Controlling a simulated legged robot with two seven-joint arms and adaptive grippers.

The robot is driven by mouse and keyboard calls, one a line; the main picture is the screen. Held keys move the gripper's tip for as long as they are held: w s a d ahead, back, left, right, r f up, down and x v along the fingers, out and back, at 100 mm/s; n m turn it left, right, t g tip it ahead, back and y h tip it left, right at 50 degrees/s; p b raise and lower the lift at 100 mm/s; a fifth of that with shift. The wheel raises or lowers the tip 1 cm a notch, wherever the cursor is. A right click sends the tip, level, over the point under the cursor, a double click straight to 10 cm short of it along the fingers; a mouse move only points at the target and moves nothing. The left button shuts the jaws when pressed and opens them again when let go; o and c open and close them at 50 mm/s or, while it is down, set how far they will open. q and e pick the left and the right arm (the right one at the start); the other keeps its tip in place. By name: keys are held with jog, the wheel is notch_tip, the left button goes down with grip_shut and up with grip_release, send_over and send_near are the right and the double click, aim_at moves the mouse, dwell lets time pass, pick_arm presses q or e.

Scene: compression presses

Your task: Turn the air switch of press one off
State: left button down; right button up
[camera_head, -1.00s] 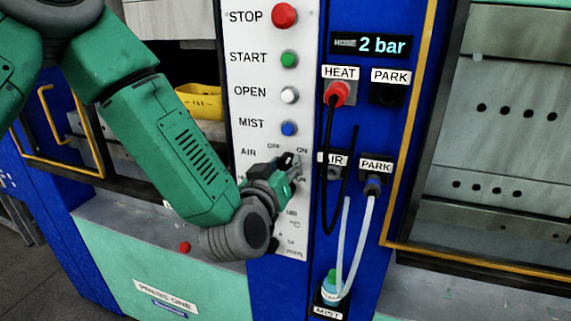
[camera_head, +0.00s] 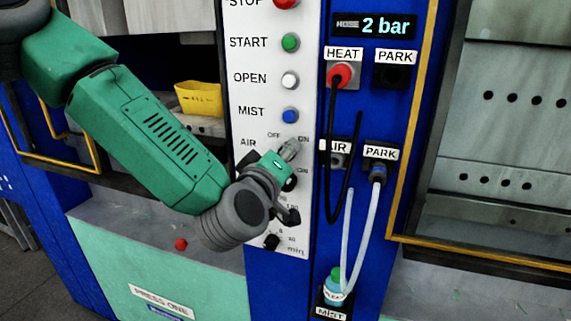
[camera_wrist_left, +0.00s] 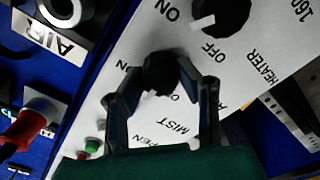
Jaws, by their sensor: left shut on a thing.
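The air switch is a small dark knob (camera_wrist_left: 160,73) on press one's white control panel (camera_head: 250,215). In the wrist view it sits between my left gripper's two fingers. My left gripper (camera_head: 290,150) is shut on this knob, beside the AIR label (camera_head: 248,142) and below the OFF and ON marks. In the head view the gripper hides the knob. It also shows in the wrist view (camera_wrist_left: 163,88). Which mark the knob points to cannot be told. My right gripper is not in view.
Above the switch are the blue MIST button (camera_head: 290,115), white OPEN button (camera_head: 290,80) and green START button (camera_head: 291,42). The black heater knob (camera_wrist_left: 222,14) is close to the gripper. To the right, cables hang from the HEAT plug (camera_head: 340,75) and PARK plug (camera_head: 379,172).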

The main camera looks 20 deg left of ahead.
pick_arm(q)
jog(key=n+b, duration=0.3)
jog(key=n, duration=0.1)
jog(key=shift+f+n, duration=0.15)
jog(key=shift+n, duration=0.25)
dwell(0.4)
jog(key=c, duration=1.2)
grip_release()
jog(key=shift+w+a, duration=0.1)
jog(key=shift+w, duration=0.1)
jog(key=shift+s, duration=0.2)
jog(key=s, duration=0.7)
jog(key=shift+a+f, duration=0.1)
jog(key=shift+a, duration=0.05)
